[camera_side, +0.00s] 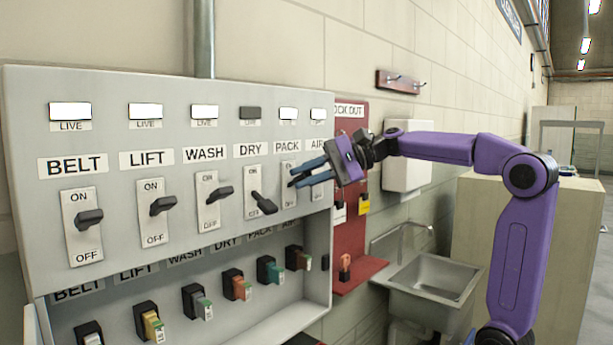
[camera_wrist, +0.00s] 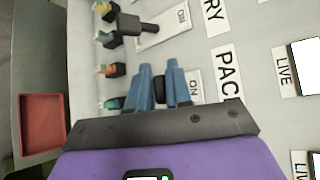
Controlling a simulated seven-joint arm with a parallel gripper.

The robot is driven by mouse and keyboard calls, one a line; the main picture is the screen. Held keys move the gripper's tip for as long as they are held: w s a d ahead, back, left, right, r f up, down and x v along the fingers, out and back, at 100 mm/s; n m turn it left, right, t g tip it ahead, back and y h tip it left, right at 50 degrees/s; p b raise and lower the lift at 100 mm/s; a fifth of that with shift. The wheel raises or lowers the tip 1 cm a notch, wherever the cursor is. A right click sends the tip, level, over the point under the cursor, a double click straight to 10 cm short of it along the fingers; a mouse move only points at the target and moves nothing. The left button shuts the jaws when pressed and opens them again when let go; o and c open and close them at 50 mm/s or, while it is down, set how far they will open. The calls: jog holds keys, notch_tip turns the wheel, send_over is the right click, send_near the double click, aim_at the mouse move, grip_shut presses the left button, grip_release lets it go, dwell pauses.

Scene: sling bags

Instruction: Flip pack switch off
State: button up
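The grey panel (camera_side: 140,100) carries a row of black toggle switches under name labels. The PACK switch plate (camera_side: 289,194) sits under the PACK label (camera_side: 287,145), and its lamp (camera_side: 288,113) is lit white. My gripper (camera_side: 292,179) has its blue fingers at the PACK plate, with a gap between them. In the wrist view the fingers (camera_wrist: 159,65) stand apart beside the PACK plate (camera_wrist: 195,87), and something dark shows between them. The fingers mostly cover the PACK lever, so I cannot tell its position or whether they touch it.
The DRY switch (camera_side: 262,203) close on the left points down, and its lamp (camera_side: 250,113) is dark. The AIR plate (camera_side: 317,188) is close on the right. Below is a shelf with several coloured, tagged keys (camera_side: 238,285). A red lockout board (camera_side: 350,235) and a sink (camera_side: 430,280) stand right.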

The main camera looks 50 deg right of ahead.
grip_shut()
jog(key=shift+d+f+n+t+y, duration=0.1)
jog(key=shift+f+n+t+y, duration=1.3)
jog(key=shift+n, duration=0.6)
jog(key=shift+f+n+t+y, duration=1.25)
jog(key=shift+f+n, duration=0.2)
jog(key=shift+n, duration=0.55)
jog(key=shift+y, duration=0.25)
jog(key=o, duration=0.6)
grip_release()
jog(key=shift+c, duration=0.2)
